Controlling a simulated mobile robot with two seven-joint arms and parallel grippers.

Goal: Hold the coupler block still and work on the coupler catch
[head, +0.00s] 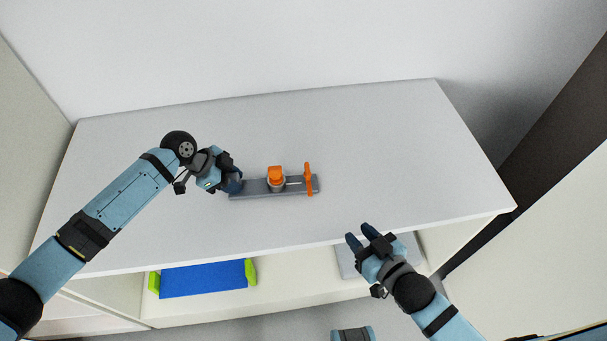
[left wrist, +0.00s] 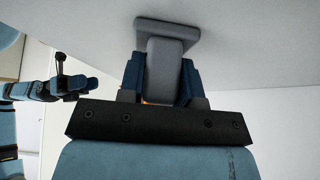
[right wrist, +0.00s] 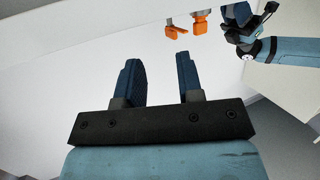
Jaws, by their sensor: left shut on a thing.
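The coupler block is a long grey bar (head: 252,189) lying on the bench. It carries an orange knob (head: 275,174) on a pale round base near its middle and an orange crossbar (head: 308,181) near its right end. I cannot tell which orange part is the catch. My left gripper (head: 236,182) is shut on the block's left end; the left wrist view shows a grey part (left wrist: 166,68) between its fingers. My right gripper (head: 359,237) is open and empty by the bench's front edge, apart from the block. The orange parts (right wrist: 201,24) show beyond it in the right wrist view.
The white bench top (head: 400,140) is clear to the right of and behind the block. Below it, a shelf holds a blue bin with green ends (head: 203,279) at the left and a grey flat thing (head: 347,262) at the right. A wall stands behind.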

